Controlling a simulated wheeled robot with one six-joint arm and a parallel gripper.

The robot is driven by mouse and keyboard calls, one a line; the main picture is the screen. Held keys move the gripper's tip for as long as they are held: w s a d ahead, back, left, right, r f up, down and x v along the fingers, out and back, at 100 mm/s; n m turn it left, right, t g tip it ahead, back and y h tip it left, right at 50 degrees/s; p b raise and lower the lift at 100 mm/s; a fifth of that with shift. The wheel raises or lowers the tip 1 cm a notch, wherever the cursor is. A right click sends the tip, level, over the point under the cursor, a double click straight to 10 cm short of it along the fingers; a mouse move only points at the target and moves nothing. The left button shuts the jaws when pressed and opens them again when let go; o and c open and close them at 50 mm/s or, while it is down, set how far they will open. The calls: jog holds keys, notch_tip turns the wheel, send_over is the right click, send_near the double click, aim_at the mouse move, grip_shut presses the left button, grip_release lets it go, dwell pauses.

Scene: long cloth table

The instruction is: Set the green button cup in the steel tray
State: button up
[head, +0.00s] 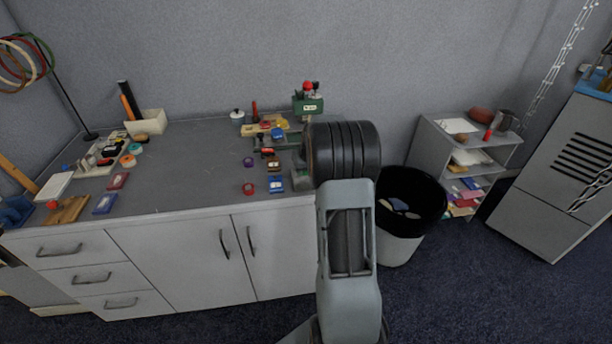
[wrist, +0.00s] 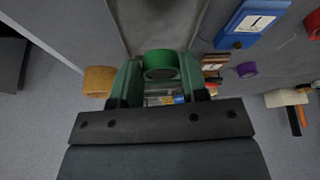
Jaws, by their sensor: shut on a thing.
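The green button cup (wrist: 160,64) is between the fingers of my gripper (wrist: 160,73) in the wrist view. The gripper is shut on it, with one dark green finger on each side. In the head view my own arm hides the gripper and the cup. A grey panel with paler edges (wrist: 155,22) lies just beyond the cup in the wrist view. I cannot tell whether it is the steel tray. I do not see the tray for certain in the head view.
A blue block with a white label (wrist: 254,20), a purple ring (wrist: 247,69) and a tan round piece (wrist: 99,80) are near the gripper. A black-lined bin (head: 412,205) stands right of the cabinet. The middle of the grey tabletop (head: 190,175) is clear.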

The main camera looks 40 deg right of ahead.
aim_at(307, 174)
jog(key=shift+w+d+f, duration=0.1)
jog(key=shift+f, duration=1.55)
jog(key=shift+f, duration=0.1)
jog(key=shift+f+b, duration=0.15)
jog(key=shift+b, duration=0.2)
jog(key=o, duration=0.6)
